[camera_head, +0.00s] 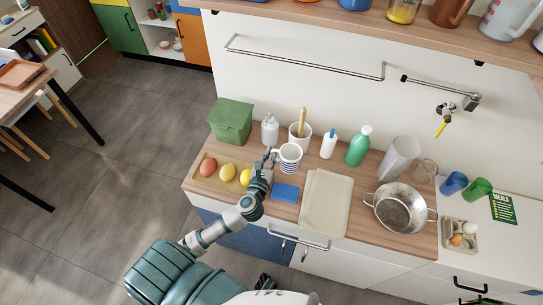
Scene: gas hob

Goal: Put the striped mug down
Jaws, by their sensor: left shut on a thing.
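The striped mug (290,158), white with blue stripes, is upright at the wooden counter (345,240), behind the blue sponge-like block (286,192). My left gripper (268,161) is at the mug's left side and shut on it, seemingly at the handle; the fingers hide that part. I cannot tell whether the mug's base touches the counter or is slightly above it.
A tray with fruit (207,182) is left of the gripper. A green bin (231,121), soap dispenser (270,130), utensil pot (300,133) and bottles (358,146) stand behind.

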